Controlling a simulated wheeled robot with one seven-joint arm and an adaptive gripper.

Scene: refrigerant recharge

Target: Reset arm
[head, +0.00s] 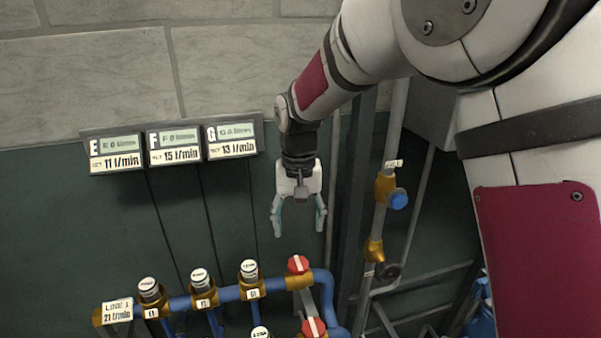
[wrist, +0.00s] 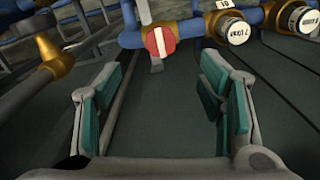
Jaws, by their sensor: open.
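My gripper (head: 299,218) hangs from my arm in front of the dark green wall panel, fingers pointing down. Its two fingers are spread apart with nothing between them. In the wrist view the open fingers (wrist: 165,115) with green pads show at left and right, with an empty gap. The gripper is above a red valve knob (head: 298,265) with a white bar and touches nothing that I can see. That red knob also shows in the wrist view (wrist: 160,41), ahead of the fingers.
Blue pipes (head: 232,294) with several white-capped valves run below left. Three flow displays (head: 174,148) hang on the wall at left. A vertical pipe with a blue knob (head: 398,200) stands right of the gripper. A second red knob (head: 313,328) is at the bottom edge.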

